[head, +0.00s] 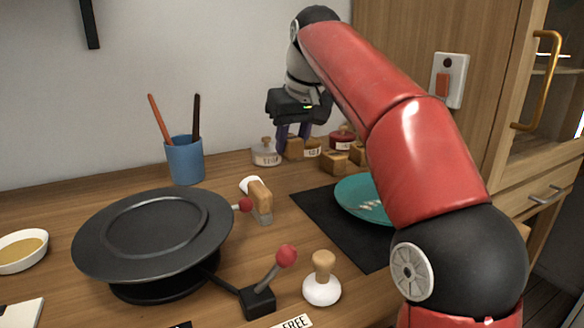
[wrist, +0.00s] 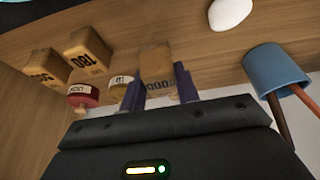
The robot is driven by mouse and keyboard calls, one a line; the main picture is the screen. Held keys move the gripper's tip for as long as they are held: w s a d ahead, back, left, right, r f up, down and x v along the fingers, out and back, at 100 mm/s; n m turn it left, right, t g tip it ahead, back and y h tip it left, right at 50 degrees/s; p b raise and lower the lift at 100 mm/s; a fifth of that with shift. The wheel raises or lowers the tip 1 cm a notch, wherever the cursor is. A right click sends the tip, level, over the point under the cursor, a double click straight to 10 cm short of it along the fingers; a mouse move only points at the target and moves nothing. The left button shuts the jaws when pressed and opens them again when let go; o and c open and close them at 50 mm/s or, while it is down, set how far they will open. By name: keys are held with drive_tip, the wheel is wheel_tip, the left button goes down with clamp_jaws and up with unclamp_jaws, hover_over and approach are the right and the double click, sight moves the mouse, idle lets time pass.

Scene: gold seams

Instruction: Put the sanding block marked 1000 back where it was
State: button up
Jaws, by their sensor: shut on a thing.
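My gripper (head: 292,134) is at the back of the bench, fingers pointing down. It also shows in the wrist view (wrist: 160,84), where its two purple fingers are shut on a wooden sanding block marked 1000 (wrist: 155,64). In the head view the held block (head: 293,148) shows below the fingers, between a pale lidded jar (head: 265,155) and a small labelled jar (head: 312,148). I cannot tell whether its underside touches the bench. Two other sanding blocks, one marked 180 (wrist: 88,48) and one apparently marked 320 (wrist: 46,66), stand apart from it.
A red jar (head: 342,139) stands behind the other blocks. A blue cup (head: 185,160) with two sticks is at left. A dark turntable (head: 150,235), a black mat (head: 325,217) with a teal plate (head: 352,192), and a white wooden-handled tool (head: 322,288) lie nearer.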

sight(298, 141)
drive_tip(key=shift+f+b, duration=0.4)
drive_tip(key=shift+f, duration=1.75)
drive_tip(key=shift+f, duration=0.15)
drive_tip(key=o, duration=0.9)
drive_tip(key=shift+f+b, duration=0.15)
drive_tip(key=shift+b, duration=0.3)
drive_tip(key=p+v, duration=0.2)
drive_tip(key=v, duration=0.5)
drive_tip(key=shift+w, duration=0.1)
drive_tip(key=shift+s+d+r, duration=0.15)
drive_tip(key=shift+s+r, duration=0.1)
drive_tip(key=shift+r, duration=0.25)
drive_tip(key=shift+s, duration=0.1)
